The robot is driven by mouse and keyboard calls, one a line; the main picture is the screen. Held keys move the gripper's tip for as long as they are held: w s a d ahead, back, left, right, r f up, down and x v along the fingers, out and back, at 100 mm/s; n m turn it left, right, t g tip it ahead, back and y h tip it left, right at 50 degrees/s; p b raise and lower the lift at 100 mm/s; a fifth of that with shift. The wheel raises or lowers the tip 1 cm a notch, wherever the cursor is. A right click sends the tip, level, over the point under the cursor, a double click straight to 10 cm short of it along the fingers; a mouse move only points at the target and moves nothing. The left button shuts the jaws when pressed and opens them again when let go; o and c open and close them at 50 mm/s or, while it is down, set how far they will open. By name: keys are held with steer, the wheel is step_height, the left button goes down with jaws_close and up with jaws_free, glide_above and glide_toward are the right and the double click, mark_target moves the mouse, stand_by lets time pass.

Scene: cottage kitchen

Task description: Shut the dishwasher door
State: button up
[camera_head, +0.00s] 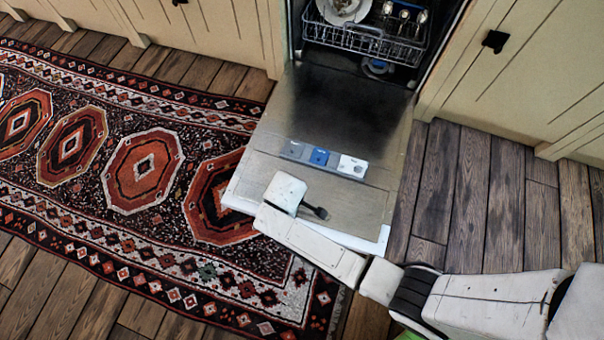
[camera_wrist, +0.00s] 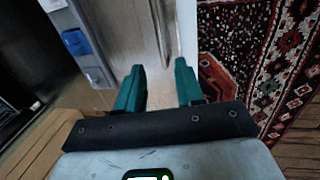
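The dishwasher door (camera_head: 345,115) is open and lowered out over the floor, its steel inner face up, with a blue-and-white dispenser (camera_head: 320,157) on it. Its outer end (camera_head: 345,236) is nearest me and partly covered by my arm. My gripper (camera_head: 316,211) is over the door's outer part in the head view; its fingers are mostly hidden there. In the wrist view, my gripper (camera_wrist: 158,82) shows two green fingers apart with nothing between them. The door (camera_wrist: 125,35) lies beyond the fingers, its edge running up between them. Contact cannot be told.
The dishwasher rack (camera_head: 365,38) holds dishes inside the cavity. Cream cabinets (camera_head: 540,70) flank it on both sides. A patterned rug (camera_head: 120,180) lies left of and under the door's end. The wooden floor (camera_head: 490,200) at right is clear apart from my arm.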

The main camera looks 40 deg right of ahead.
steer(key=b+x, duration=0.5)
steer(key=x, duration=0.5)
jaws_close()
stand_by(1.3)
